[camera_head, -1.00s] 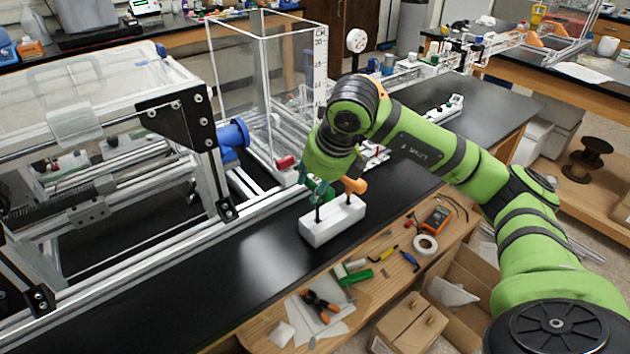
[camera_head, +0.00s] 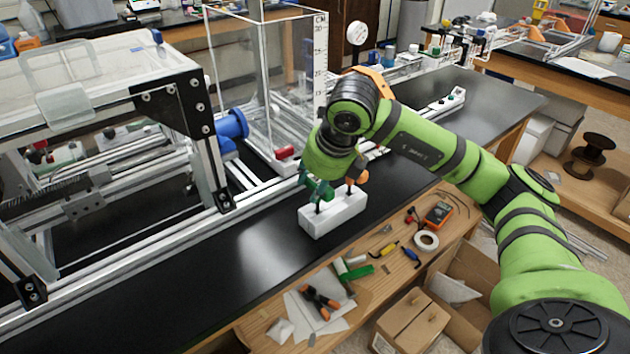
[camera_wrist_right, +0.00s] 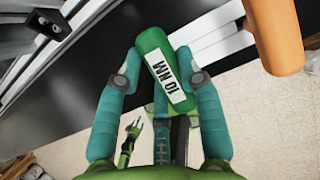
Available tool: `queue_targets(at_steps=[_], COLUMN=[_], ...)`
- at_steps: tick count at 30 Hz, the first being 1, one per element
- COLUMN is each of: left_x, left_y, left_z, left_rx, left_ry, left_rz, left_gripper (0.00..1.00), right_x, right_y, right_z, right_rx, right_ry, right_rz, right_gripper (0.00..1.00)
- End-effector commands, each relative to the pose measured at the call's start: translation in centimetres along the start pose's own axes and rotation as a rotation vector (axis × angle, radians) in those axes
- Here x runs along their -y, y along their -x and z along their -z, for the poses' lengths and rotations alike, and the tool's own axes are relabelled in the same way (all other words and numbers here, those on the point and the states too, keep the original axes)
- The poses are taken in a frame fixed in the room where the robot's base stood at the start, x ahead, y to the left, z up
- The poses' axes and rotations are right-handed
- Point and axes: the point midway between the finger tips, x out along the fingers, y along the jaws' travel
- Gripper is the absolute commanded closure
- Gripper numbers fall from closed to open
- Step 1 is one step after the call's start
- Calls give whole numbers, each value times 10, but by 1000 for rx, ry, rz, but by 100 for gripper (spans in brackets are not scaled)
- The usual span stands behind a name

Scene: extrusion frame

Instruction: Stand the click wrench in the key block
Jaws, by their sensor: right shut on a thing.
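The white key block (camera_head: 334,220) sits on the black bench top near its front edge. The click wrench (camera_head: 322,192) has a green handle, and in the right wrist view the handle (camera_wrist_right: 154,52) bears a "10 NM" label. My right gripper (camera_wrist_right: 157,62) is shut on this handle, with teal fingers on both sides. In the head view the wrench is upright over the block's left part, its dark shaft reaching the block's top. I cannot tell how deep the shaft sits. My left gripper is not in view.
An orange-handled tool (camera_head: 358,174) stands in the block's right part, close beside my gripper; its handle shows in the wrist view (camera_wrist_right: 278,36). The aluminium extrusion frame (camera_head: 215,170) rises behind left. Pliers (camera_head: 320,302) and other tools lie on a lower wooden surface in front.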

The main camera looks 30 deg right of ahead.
Motion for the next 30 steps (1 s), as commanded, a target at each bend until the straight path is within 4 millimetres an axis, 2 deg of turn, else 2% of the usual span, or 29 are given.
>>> queue_targets(at_steps=[5,6,8,20,23,30], left_x=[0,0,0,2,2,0], left_y=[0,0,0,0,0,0], left_z=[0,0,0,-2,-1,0], left_rx=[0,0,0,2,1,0], left_ry=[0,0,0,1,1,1], left_rz=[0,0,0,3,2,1], left_gripper=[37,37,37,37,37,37], right_x=[0,0,0,0,0,0], right_y=[0,0,0,4,16,66], right_z=[0,0,0,0,-1,-2], right_rx=[1,1,1,2,4,8], right_ry=[0,0,0,0,0,0], right_rz=[0,0,0,0,1,0], right_gripper=[100,59,36,36,36,36])
